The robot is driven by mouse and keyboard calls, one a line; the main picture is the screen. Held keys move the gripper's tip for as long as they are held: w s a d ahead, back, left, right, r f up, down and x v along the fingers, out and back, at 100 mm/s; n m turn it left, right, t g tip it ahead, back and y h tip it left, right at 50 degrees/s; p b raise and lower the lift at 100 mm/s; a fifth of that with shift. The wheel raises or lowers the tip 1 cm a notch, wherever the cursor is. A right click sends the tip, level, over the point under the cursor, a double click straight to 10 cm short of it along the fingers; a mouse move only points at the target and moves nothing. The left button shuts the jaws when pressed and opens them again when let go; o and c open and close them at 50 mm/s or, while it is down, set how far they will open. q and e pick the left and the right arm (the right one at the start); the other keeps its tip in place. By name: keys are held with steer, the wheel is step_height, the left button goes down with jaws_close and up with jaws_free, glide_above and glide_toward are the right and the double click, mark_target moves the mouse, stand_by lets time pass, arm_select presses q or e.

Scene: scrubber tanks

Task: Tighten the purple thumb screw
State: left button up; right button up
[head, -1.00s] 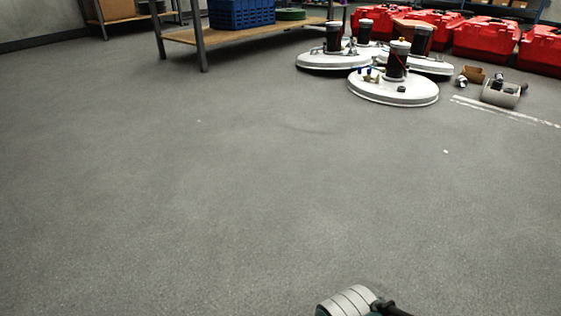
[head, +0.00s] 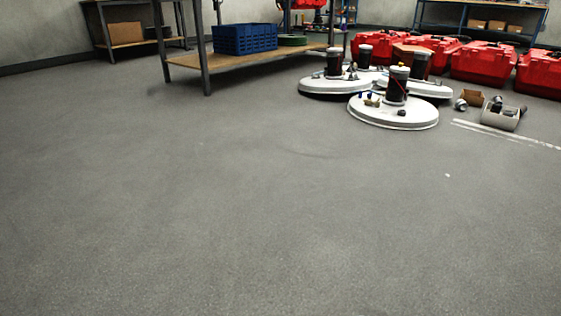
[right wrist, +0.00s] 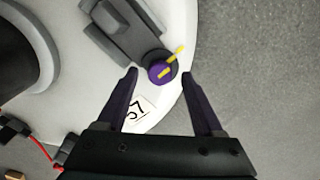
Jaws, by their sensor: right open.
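My left gripper is in neither view.
In the right wrist view, a dark cylinder (right wrist: 15,55) and a red wire (right wrist: 40,148) are at left. In the head view, white round units (head: 393,119) stand far back, with red cases (head: 487,62) behind and a bench (head: 180,62) to the left. The near floor is clear.

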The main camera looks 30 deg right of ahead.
step_height(320, 180, up, 10)
steer(key=p, duration=0.9)
steer(key=shift+f, duration=0.1)
steer(key=d+r+n+t+h+p, duration=0.1)
steer(key=d+r+n+p, duration=0.2)
steer(key=r+p, duration=0.95)
steer(key=d+r+n+p, duration=0.4)
steer(key=r+p, duration=0.5)
steer(key=r, duration=0.6)
steer(key=d+r+n+t+h+p, duration=0.1)
steer(key=d+r+n+p, duration=0.2)
steer(key=r+p, duration=0.85)
steer(key=s+a+r+n+p, duration=0.1)
steer(key=r+n+p, duration=0.4)
steer(key=r+p, duration=1.6)
steer(key=s+a+r+n+t+y+p, duration=0.1)
steer(key=s+a+r+n+p, duration=0.1)
steer(key=r+p, duration=2)
steer(key=s+a+r+n+y+p, duration=0.1)
steer(key=r+n+p, duration=0.6)
steer(key=r+p, duration=1.4)
step_height(320, 180, up, 18)
steer(key=s+a, duration=0.1)
steer(key=a, duration=0.1)
steer(key=shift+s+a+f+n+t+p, duration=0.2)
steer(key=shift+a+f+n+t+p, duration=0.05)
steer(key=shift+a+n+t+p, duration=0.05)
